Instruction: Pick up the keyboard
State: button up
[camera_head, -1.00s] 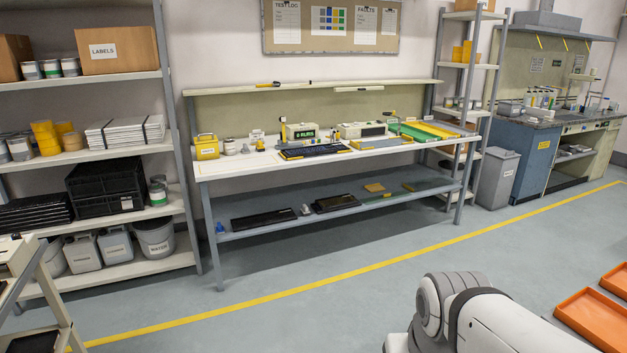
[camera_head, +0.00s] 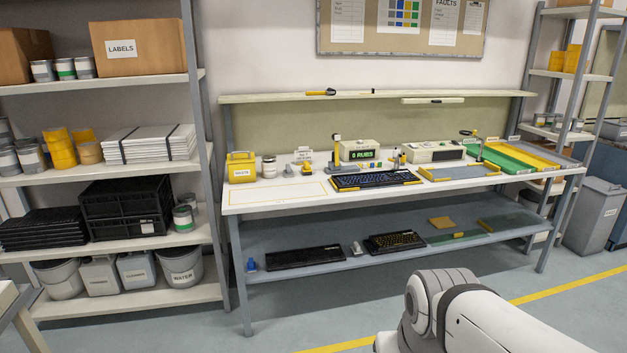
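A black keyboard (camera_head: 375,181) with yellow edging lies on the white top of the workbench (camera_head: 268,201), in front of a device with a green display. A plain black keyboard (camera_head: 305,258) lies on the bench's lower shelf. Another black keyboard with yellowish keys (camera_head: 394,243) lies to its right on that shelf. Part of my white arm shows at the bottom right, apart from the bench. My gripper is out of the picture.
A shelving rack (camera_head: 214,150) with boxes and tubs stands left of the bench. Green and yellow trays (camera_head: 497,157) lie at the bench's right end. A grey bin (camera_head: 594,215) stands further right. The floor before the bench (camera_head: 300,330) is clear.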

aim_at(364, 179)
jog(key=z, duration=0.05)
jog(key=i, duration=1.55)
jog(key=z, duration=0.4)
jog(key=i, duration=1.9)
jog(key=z, duration=0.3)
